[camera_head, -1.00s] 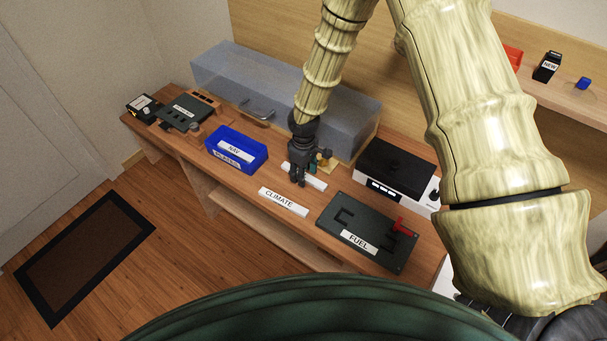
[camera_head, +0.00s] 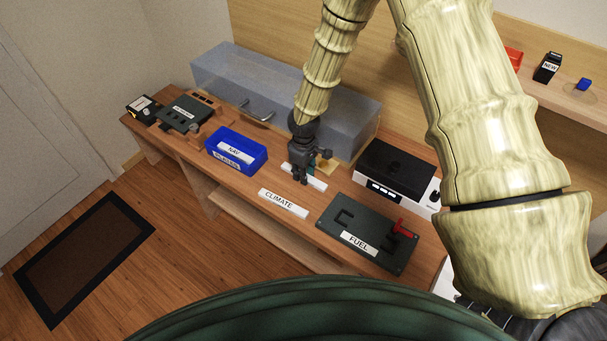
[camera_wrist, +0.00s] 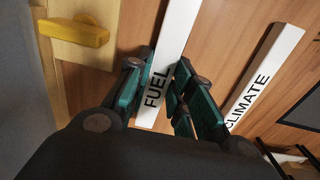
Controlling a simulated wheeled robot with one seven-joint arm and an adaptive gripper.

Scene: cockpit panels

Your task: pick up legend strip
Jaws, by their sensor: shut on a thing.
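A white legend strip marked FUEL (camera_wrist: 171,60) lies between the fingers of my gripper (camera_wrist: 160,92) in the wrist view. The fingers are shut on it near its lettered end. In the head view my gripper (camera_head: 300,180) is down at the table, and part of the same white strip (camera_head: 317,183) shows beside the fingers. Whether the strip touches the table is not clear. A second white strip marked CLIMATE (camera_head: 283,203) lies apart, nearer the table's front edge; it also shows at the right of the wrist view (camera_wrist: 263,80).
A blue bin (camera_head: 252,167) with labelled strips stands left of my gripper. A dark panel (camera_head: 345,213) labelled FUEL with a red lever lies to the right. A black-and-white box (camera_head: 397,172) and a translucent grey case (camera_head: 230,80) stand behind.

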